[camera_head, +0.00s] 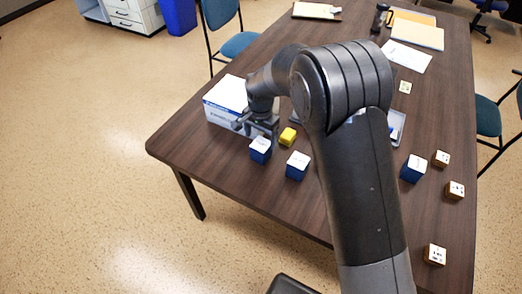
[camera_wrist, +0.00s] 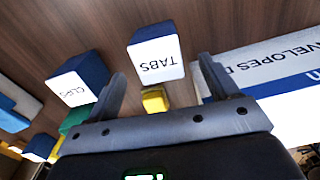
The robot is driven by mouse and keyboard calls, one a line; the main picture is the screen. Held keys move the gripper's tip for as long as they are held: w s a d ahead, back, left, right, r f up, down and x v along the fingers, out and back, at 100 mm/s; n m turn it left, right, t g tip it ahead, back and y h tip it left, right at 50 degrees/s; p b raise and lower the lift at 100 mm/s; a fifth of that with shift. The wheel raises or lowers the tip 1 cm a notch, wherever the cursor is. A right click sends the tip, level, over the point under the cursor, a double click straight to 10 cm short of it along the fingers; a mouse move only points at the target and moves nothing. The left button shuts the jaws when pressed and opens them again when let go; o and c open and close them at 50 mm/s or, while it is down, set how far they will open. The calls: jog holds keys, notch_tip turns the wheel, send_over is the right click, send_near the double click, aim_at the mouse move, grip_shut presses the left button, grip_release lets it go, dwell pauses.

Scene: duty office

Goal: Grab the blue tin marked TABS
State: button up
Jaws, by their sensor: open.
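The blue tin marked TABS (camera_wrist: 155,52), with a white lettered face, is ahead of my gripper in the wrist view. In the head view, the blue tin just below my gripper (camera_head: 258,128) appears to be this one (camera_head: 260,150). My gripper (camera_wrist: 160,82) is open and empty, with one finger on each side in the wrist view. The tin lies beyond the fingertips, roughly in line with the gap between them. I cannot tell how far apart they are.
A blue tin marked CLIPS (camera_wrist: 78,80) is left of TABS in the wrist view. A yellow block (camera_head: 288,136) is close by. A white envelopes box (camera_head: 228,100) stands beside my gripper. Another blue tin (camera_head: 413,168) and small brown cubes (camera_head: 441,158) are at the right.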

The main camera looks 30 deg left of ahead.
aim_at(261, 144)
jog(key=shift+d+f, duration=0.1)
jog(key=shift+f, duration=3)
jog(key=shift+c, duration=0.4)
jog(key=c, duration=1.1)
